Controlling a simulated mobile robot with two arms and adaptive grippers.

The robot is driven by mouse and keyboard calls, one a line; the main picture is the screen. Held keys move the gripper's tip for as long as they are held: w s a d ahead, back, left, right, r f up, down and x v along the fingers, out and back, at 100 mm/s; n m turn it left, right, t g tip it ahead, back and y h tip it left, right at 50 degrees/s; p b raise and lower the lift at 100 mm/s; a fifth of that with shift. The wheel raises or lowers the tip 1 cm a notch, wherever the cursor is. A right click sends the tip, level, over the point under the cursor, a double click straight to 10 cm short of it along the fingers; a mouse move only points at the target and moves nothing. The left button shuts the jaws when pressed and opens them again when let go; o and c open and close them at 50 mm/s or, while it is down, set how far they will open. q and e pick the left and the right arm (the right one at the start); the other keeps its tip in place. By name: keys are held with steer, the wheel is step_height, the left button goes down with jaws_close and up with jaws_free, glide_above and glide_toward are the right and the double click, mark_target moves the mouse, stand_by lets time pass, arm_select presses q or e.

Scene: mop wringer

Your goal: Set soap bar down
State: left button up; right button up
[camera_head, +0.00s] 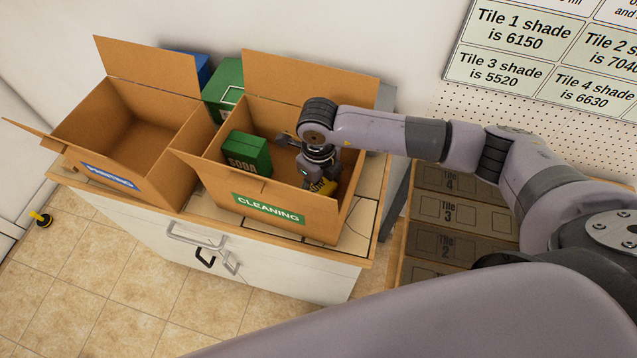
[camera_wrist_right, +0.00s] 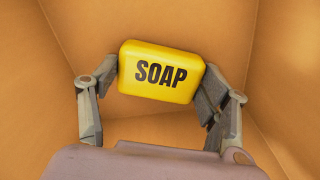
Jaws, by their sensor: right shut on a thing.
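A yellow soap bar (camera_wrist_right: 161,72) with the word SOAP is between the fingers of my right gripper (camera_wrist_right: 155,88). In the head view the soap (camera_head: 324,187) shows partly below my right gripper (camera_head: 318,172), inside the cardboard box labelled CLEANING (camera_head: 268,208). The gripper is shut on the soap, and brown cardboard shows around it in the wrist view. I cannot tell whether the soap touches the box floor. A green SODA box (camera_head: 247,153) stands in the same box, left of the gripper. My left gripper is not in view.
An empty open box with a blue label (camera_head: 110,176) stands to the left on the same cabinet (camera_head: 190,242). Green and blue containers (camera_head: 222,90) stand behind the boxes. Tile boxes (camera_head: 455,210) are stacked at the right, beneath my right arm.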

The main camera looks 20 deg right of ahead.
mark_target(318, 188)
steer(key=shift+f, duration=0.15)
steer(key=o, duration=1.3)
steer(key=shift+r, duration=0.2)
step_height(318, 188, up, 12)
steer(key=b, duration=0.3)
